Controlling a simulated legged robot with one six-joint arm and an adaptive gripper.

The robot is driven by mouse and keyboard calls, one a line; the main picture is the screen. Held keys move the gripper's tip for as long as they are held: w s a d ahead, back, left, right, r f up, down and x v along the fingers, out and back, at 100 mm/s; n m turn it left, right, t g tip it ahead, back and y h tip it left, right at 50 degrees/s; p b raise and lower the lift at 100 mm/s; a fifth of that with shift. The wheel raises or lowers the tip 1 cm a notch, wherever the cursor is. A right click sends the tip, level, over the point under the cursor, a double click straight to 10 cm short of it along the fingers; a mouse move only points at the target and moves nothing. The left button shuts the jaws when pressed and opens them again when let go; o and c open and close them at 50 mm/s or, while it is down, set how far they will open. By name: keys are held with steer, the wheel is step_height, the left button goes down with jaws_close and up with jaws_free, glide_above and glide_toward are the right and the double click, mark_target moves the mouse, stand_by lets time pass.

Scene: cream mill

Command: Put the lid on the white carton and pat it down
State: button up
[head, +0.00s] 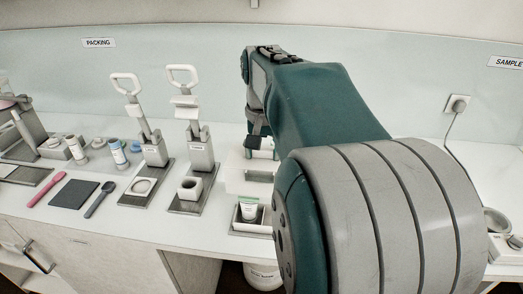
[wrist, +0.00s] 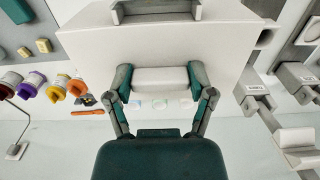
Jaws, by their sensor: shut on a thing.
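In the wrist view, my gripper (wrist: 160,79) has its two fingers on either side of a white block (wrist: 160,74), and it is shut on it. The block seems to be the lid or its grip; its full outline is unclear. A broad white surface (wrist: 150,45) lies right beyond the fingers; I cannot tell whether it is the carton. In the head view, a white box-like thing (head: 247,186), likely the carton, stands on the counter beside my arm. My arm hides part of it, and the fingers are mostly hidden there. Whether lid and carton touch is unclear.
A grey tray (head: 249,228) with a small white tube (head: 249,208) sits in front. Two hand presses (head: 201,155) stand left. A pink spatula (head: 47,193), dark mat (head: 74,193) and several jars lie farther left. A socket (head: 457,104) with a cord is at right.

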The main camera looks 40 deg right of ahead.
steer(key=shift+f, duration=2.35)
steer(key=shift+s+f, duration=0.15)
steer(key=shift+f, duration=3.75)
stand_by(0.7)
steer(key=o, duration=1.1)
steer(key=shift+r, duration=0.1)
